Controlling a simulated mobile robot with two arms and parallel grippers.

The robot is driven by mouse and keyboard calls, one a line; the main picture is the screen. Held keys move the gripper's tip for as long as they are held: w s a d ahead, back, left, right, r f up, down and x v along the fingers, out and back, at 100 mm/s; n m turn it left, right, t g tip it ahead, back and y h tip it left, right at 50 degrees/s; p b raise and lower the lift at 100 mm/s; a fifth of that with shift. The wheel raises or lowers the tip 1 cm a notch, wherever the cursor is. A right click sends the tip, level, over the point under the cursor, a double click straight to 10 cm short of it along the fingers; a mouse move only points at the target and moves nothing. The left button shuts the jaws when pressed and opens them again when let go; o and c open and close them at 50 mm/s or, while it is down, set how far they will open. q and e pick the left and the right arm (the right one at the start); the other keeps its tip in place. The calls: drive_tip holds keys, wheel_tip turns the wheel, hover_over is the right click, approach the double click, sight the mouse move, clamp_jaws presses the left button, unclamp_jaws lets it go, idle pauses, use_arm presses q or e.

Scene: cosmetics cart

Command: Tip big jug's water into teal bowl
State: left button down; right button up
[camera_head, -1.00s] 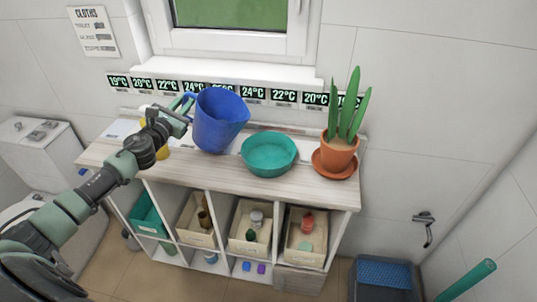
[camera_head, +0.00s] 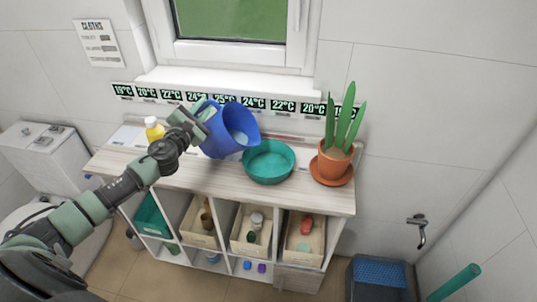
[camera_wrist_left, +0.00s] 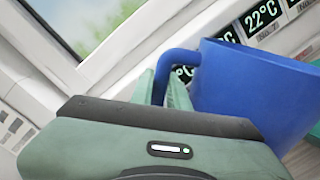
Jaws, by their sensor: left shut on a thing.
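The big blue jug (camera_head: 226,131) is tilted to the right above the shelf top, and its mouth faces right and toward the head camera. Pale water shows inside it. My left gripper (camera_head: 199,115) is shut on the jug's handle; in the left wrist view the fingers (camera_wrist_left: 163,88) close around the handle beside the blue jug wall (camera_wrist_left: 245,90). The teal bowl (camera_head: 269,161) stands upright on the shelf top, just right of and below the jug's lip. No stream of water is visible between them. My right gripper is not in view.
A potted plant (camera_head: 334,160) on a terracotta saucer stands right of the bowl. A yellow bottle (camera_head: 154,128) stands behind my left arm. The wooden shelf top (camera_head: 225,176) is clear in front of the jug. A window and temperature cards line the wall behind.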

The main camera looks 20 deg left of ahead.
sight(213, 101)
use_arm(q)
drive_tip(key=shift+w+d+r+m+p, duration=0.15)
drive_tip(key=shift+d+r+m+p, duration=0.3)
drive_tip(key=shift+d+r+m, duration=0.1)
drive_tip(key=shift+w+d+r+m+p, duration=0.1)
drive_tip(key=shift+d+r+m+p, duration=0.45)
drive_tip(key=shift+d+p, duration=0.15)
drive_tip(key=shift+d+r+m+p, duration=0.25)
drive_tip(key=shift+m+p, duration=0.05)
drive_tip(key=shift+p, duration=0.15)
drive_tip(key=shift+w+d, duration=0.1)
drive_tip(key=shift+d, duration=0.15)
drive_tip(key=shift+w+d+r+m+p, duration=0.1)
drive_tip(key=shift+d+m+p, duration=0.5)
drive_tip(key=shift+d+m, duration=0.25)
idle(0.9)
